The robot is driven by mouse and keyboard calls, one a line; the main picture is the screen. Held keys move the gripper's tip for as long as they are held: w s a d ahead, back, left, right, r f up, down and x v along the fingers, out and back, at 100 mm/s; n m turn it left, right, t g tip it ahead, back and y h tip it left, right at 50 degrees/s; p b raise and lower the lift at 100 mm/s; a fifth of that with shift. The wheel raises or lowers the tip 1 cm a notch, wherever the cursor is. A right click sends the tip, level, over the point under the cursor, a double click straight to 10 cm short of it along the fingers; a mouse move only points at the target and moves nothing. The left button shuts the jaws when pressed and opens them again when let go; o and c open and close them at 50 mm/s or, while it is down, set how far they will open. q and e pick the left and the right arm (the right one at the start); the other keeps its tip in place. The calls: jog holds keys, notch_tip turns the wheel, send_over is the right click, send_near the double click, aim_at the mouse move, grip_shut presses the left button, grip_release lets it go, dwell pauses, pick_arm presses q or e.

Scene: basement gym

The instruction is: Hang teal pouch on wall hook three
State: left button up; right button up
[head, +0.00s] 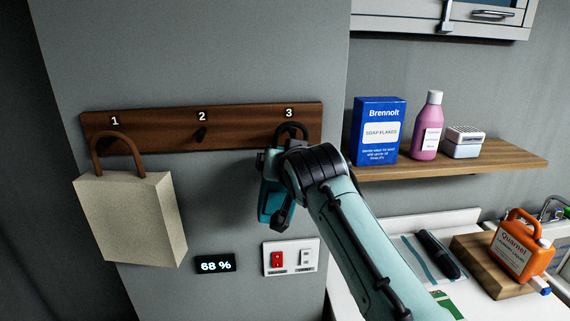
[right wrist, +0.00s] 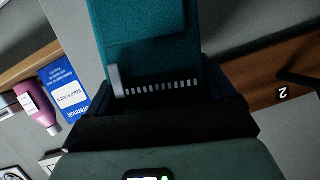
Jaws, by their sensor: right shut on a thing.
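The teal pouch (head: 270,205) is at the right end of the wooden hook board (head: 240,128), below the number 3. My right gripper (head: 272,190) is shut on it, and the gripper and forearm cover much of it. The pouch's dark loop (head: 291,130) stands up over the board just under the number 3. Hook three is hidden, so I cannot tell whether the loop is around it. In the right wrist view the teal pouch (right wrist: 150,45) fills the space between the fingers. My left gripper is not in view.
A beige bag (head: 130,215) hangs at hook one; hook two (head: 201,134) is bare. Below are a display reading 68 % (head: 215,264) and a switch panel (head: 291,258). Right of the board, a shelf (head: 450,165) holds a blue soap box (head: 378,130) and a pink bottle (head: 427,125).

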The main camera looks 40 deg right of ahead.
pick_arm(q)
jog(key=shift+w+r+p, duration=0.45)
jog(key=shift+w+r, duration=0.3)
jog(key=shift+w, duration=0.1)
pick_arm(e)
jog(key=x, duration=0.3)
jog(key=shift+w+d+r, duration=0.1)
jog(key=shift+d+r, duration=0.1)
jog(key=shift+d, duration=0.05)
jog(key=shift+f, duration=0.1)
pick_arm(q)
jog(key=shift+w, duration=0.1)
pick_arm(e)
jog(key=shift+w+d+f, duration=0.1)
jog(key=shift+w, duration=0.2)
jog(key=o, duration=1)
